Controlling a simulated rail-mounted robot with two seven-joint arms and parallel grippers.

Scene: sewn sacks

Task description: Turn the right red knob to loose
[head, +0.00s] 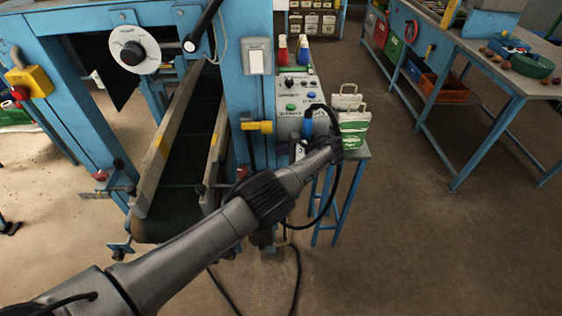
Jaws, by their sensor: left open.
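The right red knob (241,173) is small and sits at the right side of the conveyor, near its front end and partly behind my left forearm. A matching left red knob (101,175) shows on the conveyor's left side. Whether either is tight or loose cannot be seen. My left arm reaches in from the lower left across the conveyor's front. My left gripper (301,148) is at its end, in front of the control box, to the right of the right knob and apart from it. It is open; its fingers are mostly hidden by the wrist. My right gripper is out of view.
The dark conveyor belt (190,150) runs between two guide rails inside a blue frame. A grey control box (296,88) with buttons and green-white sacks (354,127) stand on a small blue table. A yellow handle (257,127) sticks out above the right knob. The floor at right is clear.

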